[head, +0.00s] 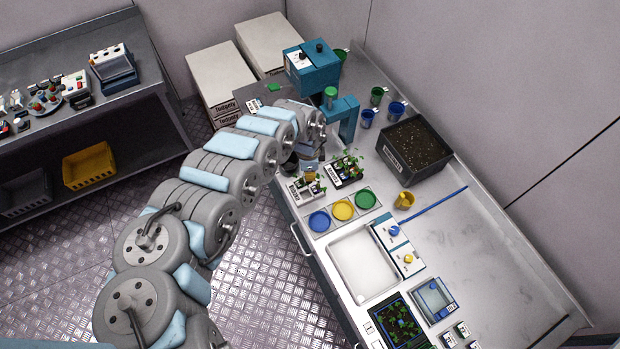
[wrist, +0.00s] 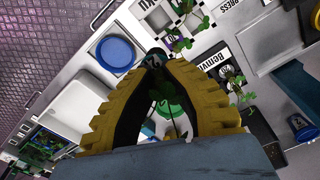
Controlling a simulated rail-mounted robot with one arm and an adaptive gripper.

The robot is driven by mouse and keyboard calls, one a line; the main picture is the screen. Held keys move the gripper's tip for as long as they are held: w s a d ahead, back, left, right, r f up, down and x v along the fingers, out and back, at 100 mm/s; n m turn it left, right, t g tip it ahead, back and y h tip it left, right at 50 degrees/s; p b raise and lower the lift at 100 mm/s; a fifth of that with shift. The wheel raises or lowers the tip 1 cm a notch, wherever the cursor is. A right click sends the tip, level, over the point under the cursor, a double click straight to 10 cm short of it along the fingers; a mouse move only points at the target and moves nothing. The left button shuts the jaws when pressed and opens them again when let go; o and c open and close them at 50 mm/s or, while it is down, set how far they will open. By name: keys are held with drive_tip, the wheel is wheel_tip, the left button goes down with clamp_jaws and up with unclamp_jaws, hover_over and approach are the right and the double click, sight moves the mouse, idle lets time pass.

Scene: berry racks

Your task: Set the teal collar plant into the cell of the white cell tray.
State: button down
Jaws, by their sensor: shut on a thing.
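My gripper (wrist: 153,62) is shut on a small plant, which I take to be the teal collar plant (wrist: 153,58). Its dark bluish collar shows at the fingertips, and dark leaves hang between the yellow fingers. The white cell tray (wrist: 155,17) is just beyond the fingertips in the wrist view, with dark square cells and a plant with a purple collar. In the head view the white cell tray (head: 294,197) lies at the bench's front edge. There my gripper (head: 310,174) is above its far end, mostly hidden by my arm. I cannot tell the plant's height above the tray.
A black cell tray (head: 341,183) with seedlings stands right beside the white tray. Blue (head: 319,221), yellow (head: 343,210) and green (head: 366,199) round dishes lie nearer me. A soil bin (head: 428,178) stands behind, and a teal stand (head: 347,112) rises at the far side.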

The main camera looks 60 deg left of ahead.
drive_tip(key=shift+s+a, duration=0.15)
drive_tip(key=shift+a, duration=0.2)
drive_tip(key=shift+s+a+f, duration=0.15)
drive_tip(key=shift+s+f, duration=0.1)
drive_tip(key=shift+s, duration=0.05)
drive_tip(key=shift+f, duration=0.1)
drive_tip(key=shift+f+b, duration=4.8)
drive_tip(key=shift+f, duration=1.25)
drive_tip(key=c, duration=1.2)
unclamp_jaws()
drive_tip(key=shift+o, duration=0.2)
